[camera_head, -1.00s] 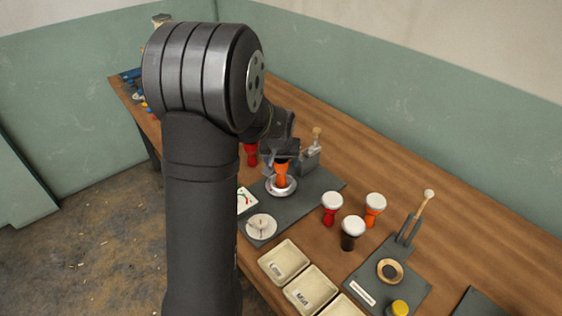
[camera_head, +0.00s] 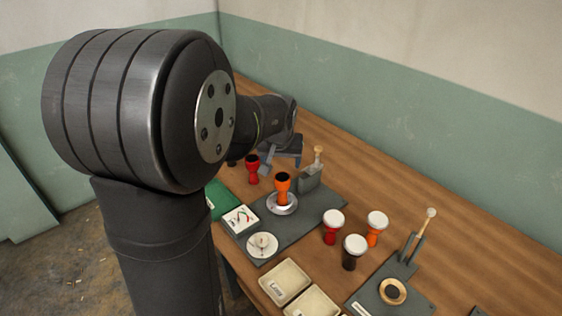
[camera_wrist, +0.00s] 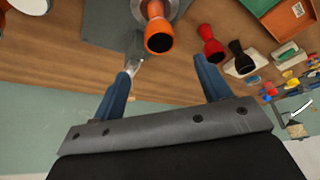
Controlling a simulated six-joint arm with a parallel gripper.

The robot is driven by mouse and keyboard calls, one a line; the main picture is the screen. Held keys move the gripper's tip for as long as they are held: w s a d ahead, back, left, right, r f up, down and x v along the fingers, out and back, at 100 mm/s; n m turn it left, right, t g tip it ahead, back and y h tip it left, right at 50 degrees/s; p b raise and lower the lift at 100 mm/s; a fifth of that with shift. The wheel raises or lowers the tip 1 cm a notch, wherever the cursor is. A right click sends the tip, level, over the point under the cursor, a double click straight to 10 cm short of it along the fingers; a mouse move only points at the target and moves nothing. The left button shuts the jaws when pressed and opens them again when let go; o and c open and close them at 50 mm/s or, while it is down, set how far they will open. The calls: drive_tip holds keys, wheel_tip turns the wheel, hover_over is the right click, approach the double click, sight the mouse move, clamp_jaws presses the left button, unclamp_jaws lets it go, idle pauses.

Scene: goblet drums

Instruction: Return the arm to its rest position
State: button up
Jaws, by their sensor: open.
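My gripper (camera_wrist: 165,85) is open and empty, with its two blue fingers spread above the table in the wrist view. In the head view my gripper (camera_head: 278,168) hangs over the table behind the orange goblet drum. That orange drum (camera_head: 283,188) stands open end up on a round silver plate (camera_head: 280,209). It also shows in the wrist view (camera_wrist: 158,32), just beyond the fingers and apart from them. My large dark arm links fill the left of the head view.
A red drum (camera_head: 252,173) stands left of the orange one. Drums with white heads, such as a red one (camera_head: 332,228), stand to the right. A mallet (camera_head: 318,158) rises from a grey holder. A meter (camera_head: 240,219) and cream trays (camera_head: 286,282) lie near the front edge. The table's back right is clear.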

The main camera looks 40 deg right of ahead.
sight(282, 177)
drive_tip(key=shift+f, duration=0.15)
drive_tip(key=x, duration=1.1)
drive_tip(key=shift+w+d+f, duration=0.1)
drive_tip(key=shift+f, duration=0.15)
drive_tip(key=shift+w+d, duration=0.1)
drive_tip(key=shift+r, duration=1.2)
drive_tip(key=shift+f, duration=0.1)
